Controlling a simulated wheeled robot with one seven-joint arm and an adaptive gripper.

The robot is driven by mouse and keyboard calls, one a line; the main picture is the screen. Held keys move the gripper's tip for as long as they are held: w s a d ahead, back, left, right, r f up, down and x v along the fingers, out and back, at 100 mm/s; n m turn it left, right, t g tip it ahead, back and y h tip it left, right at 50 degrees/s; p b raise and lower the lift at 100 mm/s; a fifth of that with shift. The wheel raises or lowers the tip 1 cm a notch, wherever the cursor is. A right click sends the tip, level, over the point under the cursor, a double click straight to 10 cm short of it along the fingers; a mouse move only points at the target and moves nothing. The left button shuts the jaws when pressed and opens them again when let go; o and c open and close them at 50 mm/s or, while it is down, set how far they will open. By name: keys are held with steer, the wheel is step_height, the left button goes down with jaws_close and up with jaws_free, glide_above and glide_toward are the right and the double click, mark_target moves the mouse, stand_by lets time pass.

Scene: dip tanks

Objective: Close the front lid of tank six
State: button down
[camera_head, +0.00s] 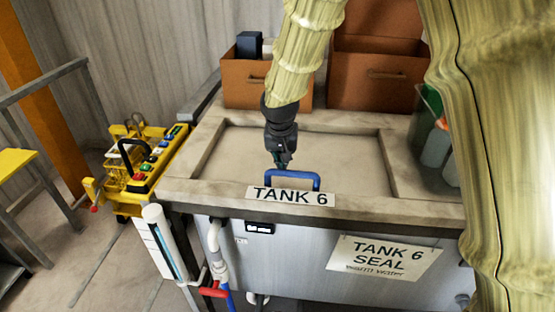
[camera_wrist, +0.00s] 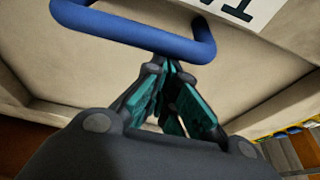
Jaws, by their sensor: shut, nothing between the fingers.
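Tank six (camera_head: 272,262) is a grey tank with a beige top and a "TANK 6" label (camera_head: 291,196) at its front edge. Its lid (camera_head: 335,155) is a pale panel lying flat inside the raised rim, with no open gap visible. A blue handle (camera_head: 308,174) stands at the front of the lid, just behind the label. My gripper (camera_head: 281,164) points down at the handle's far side, shut and empty. In the wrist view the closed fingertips (camera_wrist: 168,64) are close to the blue handle (camera_wrist: 130,32); whether they touch it is unclear.
Two brown boxes (camera_head: 245,84) (camera_head: 370,75) stand at the back of the tank top. A green bin with bottles (camera_head: 437,145) is at the right. A yellow rack (camera_head: 145,165) stands at the left, and a white pipe (camera_head: 216,243) runs down the tank front.

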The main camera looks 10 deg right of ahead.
steer(key=shift+s+a+f, duration=0.1)
steer(key=shift+s, duration=0.4)
steer(key=shift+f, duration=0.1)
